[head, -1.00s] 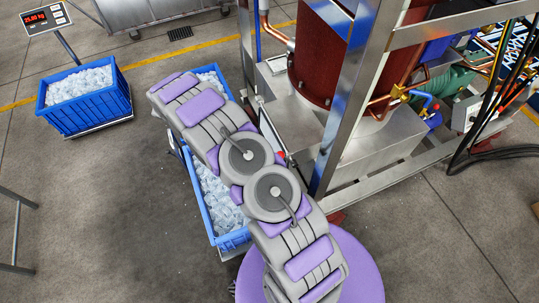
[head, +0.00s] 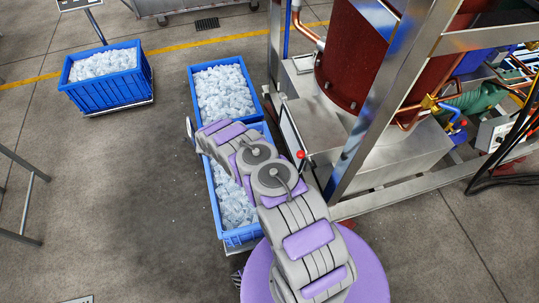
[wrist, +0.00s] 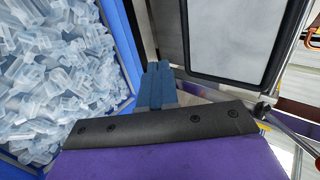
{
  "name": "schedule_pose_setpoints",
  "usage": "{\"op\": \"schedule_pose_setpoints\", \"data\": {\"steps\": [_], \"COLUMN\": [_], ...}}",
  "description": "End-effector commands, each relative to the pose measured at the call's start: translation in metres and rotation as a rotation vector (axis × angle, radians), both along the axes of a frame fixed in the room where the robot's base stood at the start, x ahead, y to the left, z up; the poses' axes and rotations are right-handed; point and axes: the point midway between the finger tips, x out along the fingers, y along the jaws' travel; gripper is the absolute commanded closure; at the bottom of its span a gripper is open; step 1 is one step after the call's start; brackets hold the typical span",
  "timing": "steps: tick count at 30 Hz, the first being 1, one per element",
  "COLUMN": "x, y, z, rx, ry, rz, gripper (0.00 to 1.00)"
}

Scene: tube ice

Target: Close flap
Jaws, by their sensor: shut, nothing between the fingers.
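The flap (head: 291,131) looks like a pale, dark-edged panel standing at the side of the steel ice machine, beside a lever with a red knob (head: 301,154). In the wrist view, a dark-framed grey panel (wrist: 240,40), which seems to be this flap, is at upper right. My gripper (wrist: 160,68) shows there as blue fingers, shut and empty, left of the panel. I see no clear contact between them. In the head view my folded arm hides the gripper and part of the panel's surroundings.
Two blue crates of tube ice stand beside the machine, a rear one (head: 190,92) and a front one (head: 214,205) under my arm. Another ice crate (head: 108,95) stands at the left. A steel frame post (head: 358,128) rises right of the flap. The floor at left is open.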

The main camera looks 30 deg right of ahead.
Motion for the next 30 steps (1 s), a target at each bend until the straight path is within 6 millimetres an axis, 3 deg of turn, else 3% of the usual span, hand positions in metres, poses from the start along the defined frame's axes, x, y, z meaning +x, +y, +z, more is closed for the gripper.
{"op": "schedule_pose_setpoints", "data": {"steps": [14,22,30], "x": [-0.019,-0.024,-0.027], "y": [-0.067,-0.099,-0.107], "z": [-0.061,-0.053,-0.052], "rx": [-0.001,0.001,0.002], "ry": [0.001,-0.005,-0.003], "rz": [-0.006,-0.004,-0.005], "gripper": [1.00,1.00,1.00]}}
